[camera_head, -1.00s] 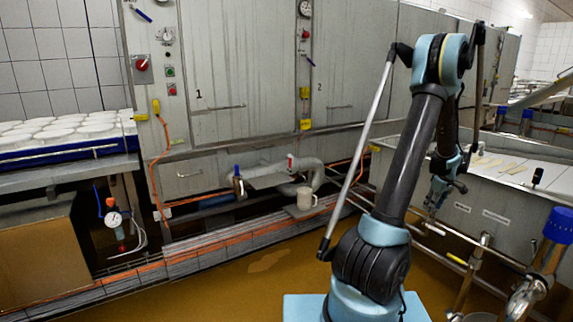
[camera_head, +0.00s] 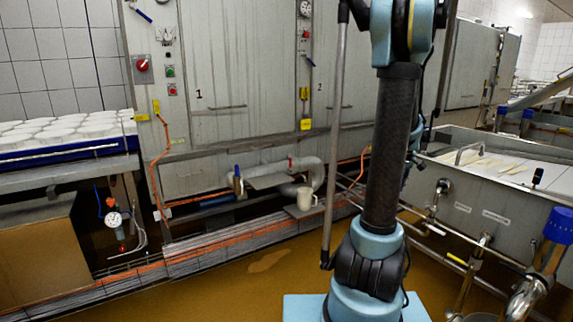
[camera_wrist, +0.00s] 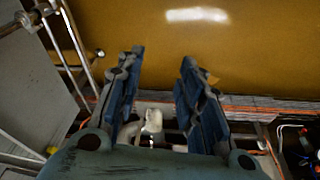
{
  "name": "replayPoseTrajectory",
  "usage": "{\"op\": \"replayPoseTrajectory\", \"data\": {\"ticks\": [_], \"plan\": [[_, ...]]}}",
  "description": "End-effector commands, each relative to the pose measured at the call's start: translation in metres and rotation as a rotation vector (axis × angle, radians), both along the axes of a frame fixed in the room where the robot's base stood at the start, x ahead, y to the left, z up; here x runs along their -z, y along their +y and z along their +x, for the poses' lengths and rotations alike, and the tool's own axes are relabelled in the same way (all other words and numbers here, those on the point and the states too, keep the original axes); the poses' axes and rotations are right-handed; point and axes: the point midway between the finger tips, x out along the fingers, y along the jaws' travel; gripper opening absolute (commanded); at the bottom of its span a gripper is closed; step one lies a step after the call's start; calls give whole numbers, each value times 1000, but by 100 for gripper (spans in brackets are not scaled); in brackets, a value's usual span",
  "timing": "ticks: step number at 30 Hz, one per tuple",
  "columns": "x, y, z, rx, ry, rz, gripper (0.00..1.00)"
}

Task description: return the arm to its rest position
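My arm stands upright right of centre in the head view, its upper links running out of the top of the picture. The yellow-brown floor (camera_wrist: 240,50) lies beyond the fingers.
A vat (camera_head: 510,205) with a metal rim stands to the right of my arm. A steel cabinet wall (camera_head: 235,90) rises behind. A blue tray (camera_head: 70,154) of white moulds is at left. Pipes (camera_head: 465,270) with a blue cap stand at front right. The floor at centre is open.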

Motion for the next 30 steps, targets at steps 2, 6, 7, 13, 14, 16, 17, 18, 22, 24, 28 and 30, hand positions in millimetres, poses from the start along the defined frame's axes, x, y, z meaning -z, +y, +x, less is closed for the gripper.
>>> {"op": "replayPoseTrajectory", "data": {"ticks": [2, 6, 7, 13, 14, 16, 17, 18, 22, 24, 28, 30], "plan": [[-6, 17, -9, 6, 3, 1, 35], [-14, 43, -24, 25, 8, 7, 35], [-15, 48, -28, 30, 9, 8, 35], [-23, 83, -52, 56, 16, 14, 35], [-24, 87, -56, 61, 17, 15, 35], [-26, 99, -65, 69, 20, 15, 35], [-26, 103, -70, 75, 21, 16, 35], [-27, 109, -75, 79, 22, 17, 35], [-28, 128, -93, 97, 25, 21, 35], [-28, 137, -103, 107, 27, 23, 35], [-27, 154, -122, 124, 30, 25, 35], [-26, 162, -132, 133, 32, 25, 35]]}}
